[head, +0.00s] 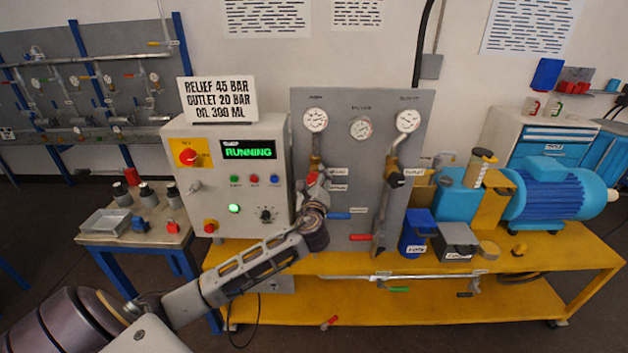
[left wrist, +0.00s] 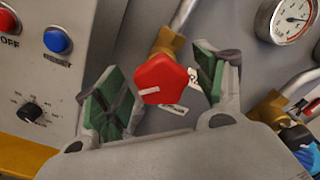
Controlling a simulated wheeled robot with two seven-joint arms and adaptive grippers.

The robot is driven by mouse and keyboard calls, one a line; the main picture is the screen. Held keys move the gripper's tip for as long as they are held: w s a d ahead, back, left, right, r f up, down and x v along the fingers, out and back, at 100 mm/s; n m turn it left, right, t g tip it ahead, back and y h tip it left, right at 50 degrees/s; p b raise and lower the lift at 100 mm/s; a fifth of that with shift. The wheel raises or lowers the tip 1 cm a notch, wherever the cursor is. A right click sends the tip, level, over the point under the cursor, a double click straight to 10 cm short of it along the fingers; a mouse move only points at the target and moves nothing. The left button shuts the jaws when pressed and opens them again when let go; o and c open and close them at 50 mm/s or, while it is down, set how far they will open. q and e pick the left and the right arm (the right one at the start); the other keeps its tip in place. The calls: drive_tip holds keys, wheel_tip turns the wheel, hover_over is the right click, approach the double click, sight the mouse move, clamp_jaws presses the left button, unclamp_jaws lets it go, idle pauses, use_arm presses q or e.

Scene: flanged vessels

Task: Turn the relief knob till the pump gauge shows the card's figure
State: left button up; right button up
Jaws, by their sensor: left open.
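The relief knob is a red faceted knob with a white mark on a brass valve (left wrist: 168,42). In the left wrist view the knob (left wrist: 160,80) sits between the green-padded fingers of my left gripper (left wrist: 158,82), with a gap on both sides. In the head view my left gripper (head: 314,190) partly covers the red knob (head: 312,178). The gauge above that valve, at the panel's left, seems to be the pump gauge (head: 315,120); its reading is too small to tell. The card (head: 217,99) reads relief 45 bar, outlet 20 bar, oil 300 ml. My right gripper is out of view.
The control box (head: 240,150) shows RUNNING, left of the grey panel (head: 345,170). Blue (head: 340,215) and red (head: 360,237) lever handles are close right of my gripper. A blue motor (head: 555,195) stands right on the yellow bench (head: 560,250).

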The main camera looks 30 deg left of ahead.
use_arm(q)
drive_tip(key=v, duration=1)
drive_tip(key=shift+s, duration=0.35)
drive_tip(key=shift+d, duration=0.15)
drive_tip(key=shift+n, duration=0.3)
